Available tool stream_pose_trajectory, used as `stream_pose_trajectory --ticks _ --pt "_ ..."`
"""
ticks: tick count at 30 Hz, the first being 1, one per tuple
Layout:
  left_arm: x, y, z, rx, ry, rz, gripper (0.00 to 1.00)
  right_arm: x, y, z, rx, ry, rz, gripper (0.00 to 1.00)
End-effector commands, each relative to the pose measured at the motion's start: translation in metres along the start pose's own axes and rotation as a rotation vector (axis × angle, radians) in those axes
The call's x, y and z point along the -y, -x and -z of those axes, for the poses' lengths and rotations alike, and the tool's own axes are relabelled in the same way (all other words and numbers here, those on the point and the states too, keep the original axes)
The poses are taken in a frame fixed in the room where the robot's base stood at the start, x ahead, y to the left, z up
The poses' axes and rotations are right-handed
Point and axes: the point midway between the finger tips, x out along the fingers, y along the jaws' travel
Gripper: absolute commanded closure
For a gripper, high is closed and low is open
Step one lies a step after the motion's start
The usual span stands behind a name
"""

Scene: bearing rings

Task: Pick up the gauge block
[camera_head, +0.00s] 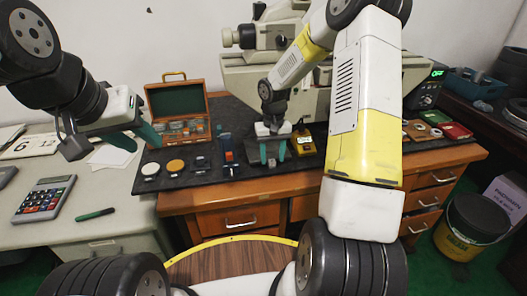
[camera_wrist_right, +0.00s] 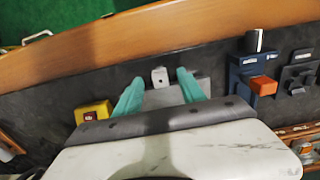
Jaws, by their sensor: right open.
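A small pale grey block (camera_wrist_right: 160,76) with a dark spot, which looks like the gauge block, is between the fingertips of my right gripper (camera_wrist_right: 157,82) in the right wrist view. A flat grey plate (camera_wrist_right: 163,98) lies just behind it, between the fingers. The fingers are open, with a gap on each side of the block. In the head view my right gripper (camera_head: 273,153) points down over the dark mat, and the block is hard to make out there. My left gripper (camera_head: 135,138) hangs at the left, above the mat's left end; its finger gap is unclear.
A blue holder with an orange part (camera_wrist_right: 258,80) and a yellow box with a red button (camera_wrist_right: 93,112) flank the right gripper. The desk's front edge is close.

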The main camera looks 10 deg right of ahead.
Motion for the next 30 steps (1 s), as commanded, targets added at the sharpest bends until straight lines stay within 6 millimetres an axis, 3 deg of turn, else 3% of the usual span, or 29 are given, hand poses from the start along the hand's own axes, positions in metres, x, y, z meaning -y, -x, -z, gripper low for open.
stream_pose_trajectory --ticks 4,12,19,30 --pt "0.0 0.0 0.0 0.0 0.0 0.0 0.64 0.0 -0.017 0.0 0.001 0.0 0.0 0.53" --pt "0.0 0.0 0.0 0.0 0.0 0.0 0.64 0.0 -0.02 0.0 -0.001 -0.001 -0.001 0.53" --pt "0.0 0.0 0.0 0.0 0.0 0.0 0.64 0.0 -0.019 0.0 0.0 0.0 0.0 0.98" --pt "0.0 0.0 0.0 0.0 0.0 0.0 0.64 0.0 -0.019 0.0 -0.001 0.0 -0.001 1.0"
